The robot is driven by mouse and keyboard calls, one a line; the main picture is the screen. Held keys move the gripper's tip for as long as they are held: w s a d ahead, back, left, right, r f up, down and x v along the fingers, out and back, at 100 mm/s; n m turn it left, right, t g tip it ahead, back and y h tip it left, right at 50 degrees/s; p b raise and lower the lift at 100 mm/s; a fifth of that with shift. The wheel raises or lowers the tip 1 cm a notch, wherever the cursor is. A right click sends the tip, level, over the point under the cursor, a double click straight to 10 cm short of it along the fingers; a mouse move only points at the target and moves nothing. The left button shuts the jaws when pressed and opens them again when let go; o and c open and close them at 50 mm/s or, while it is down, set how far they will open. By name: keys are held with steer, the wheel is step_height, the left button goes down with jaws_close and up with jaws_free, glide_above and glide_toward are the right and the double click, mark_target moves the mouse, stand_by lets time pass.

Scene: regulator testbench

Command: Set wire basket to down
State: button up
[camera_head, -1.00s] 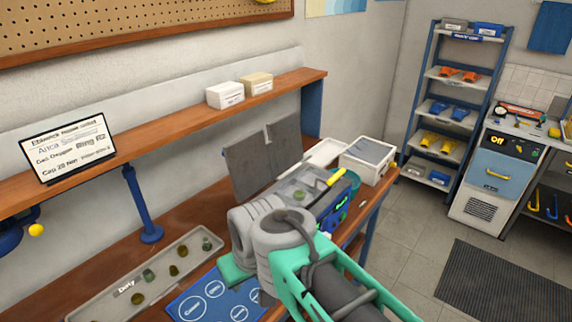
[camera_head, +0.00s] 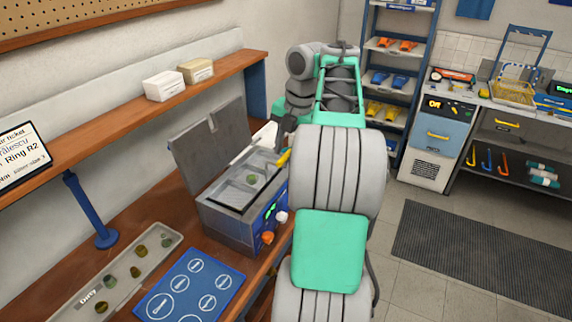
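A grey-blue machine (camera_head: 228,222) stands on the wooden bench with its grey lid (camera_head: 208,145) raised. In its open top is a grey tray-like insert with a small green piece (camera_head: 252,179); I cannot tell whether this insert is the wire basket. A yellow handle (camera_head: 283,158) sticks up at the machine's right rim. My gripper (camera_head: 283,142) points down close to this handle; contact and finger opening are unclear. A yellow wire basket (camera_head: 513,92) with a blue frame is on the far right counter, away from my gripper.
A tray of small greenish parts (camera_head: 125,270) and a blue mat with white circles (camera_head: 190,285) lie on the bench left of my arm. A shelf (camera_head: 225,68) with two boxes runs along the wall. Floor at right is clear around a dark mat (camera_head: 480,255).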

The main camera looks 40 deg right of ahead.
steer(key=f, duration=0.2)
steer(key=shift+w+a+f+b, duration=0.15)
steer(key=shift+w+f+b, duration=0.15)
steer(key=shift+f+b, duration=0.1)
steer(key=shift+c, duration=0.6)
steer(key=shift+r, duration=0.1)
jaws_close()
stand_by(0.4)
